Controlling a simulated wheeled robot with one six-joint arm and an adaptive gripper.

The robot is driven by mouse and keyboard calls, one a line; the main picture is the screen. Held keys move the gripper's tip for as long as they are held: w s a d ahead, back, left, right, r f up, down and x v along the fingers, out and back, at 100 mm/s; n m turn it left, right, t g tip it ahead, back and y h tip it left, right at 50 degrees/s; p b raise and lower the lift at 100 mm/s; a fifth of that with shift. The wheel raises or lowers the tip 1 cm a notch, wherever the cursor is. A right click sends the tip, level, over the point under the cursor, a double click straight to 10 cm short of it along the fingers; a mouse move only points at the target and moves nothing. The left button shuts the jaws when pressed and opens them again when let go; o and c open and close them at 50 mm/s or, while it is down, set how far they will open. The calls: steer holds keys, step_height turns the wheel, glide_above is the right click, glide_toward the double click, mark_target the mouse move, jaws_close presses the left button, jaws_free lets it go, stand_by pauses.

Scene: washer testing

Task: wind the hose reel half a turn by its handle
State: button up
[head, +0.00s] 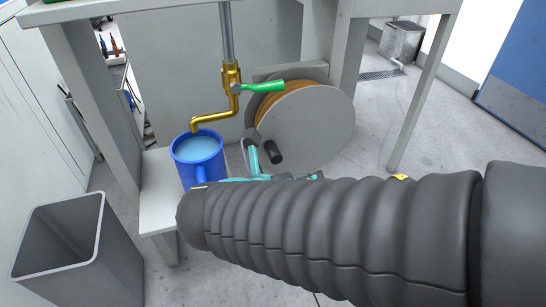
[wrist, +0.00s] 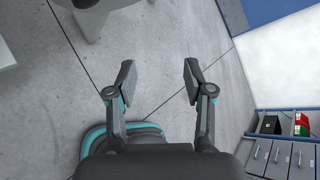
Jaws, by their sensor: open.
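The hose reel has a round grey side plate (head: 318,128) with brown hose (head: 268,98) wound behind it, under the bench in the head view. Its handle, a short dark knob (head: 273,152), sticks out from the plate's lower left. My gripper (wrist: 157,78) is open, and only bare floor shows between its fingers in the wrist view. In the head view my arm hides most of it; a teal and grey finger part shows just left of the handle. Whether they touch cannot be told.
A brass tap (head: 215,118) with a green lever (head: 265,86) hangs above a blue mug (head: 198,158) of water on a low shelf (head: 157,205). A grey bin (head: 78,240) stands at left. A bench leg (head: 425,92) is right of the reel; open floor lies beyond.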

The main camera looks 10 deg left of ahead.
mark_target(270, 157)
steer(key=s+a+n+t+y, duration=0.3)
steer(key=a+n+t, duration=0.1)
steer(key=a+n, duration=0.55)
steer(key=shift+m, duration=0.35)
steer(key=b+x, duration=0.1)
steer(key=x, duration=0.3)
steer(key=b+x, duration=0.1)
steer(key=x, duration=0.3)
steer(key=r+b+x, duration=0.1)
steer(key=x, duration=0.4)
steer(key=shift+w+b, duration=0.25)
steer(key=shift+b, duration=0.05)
jaws_close()
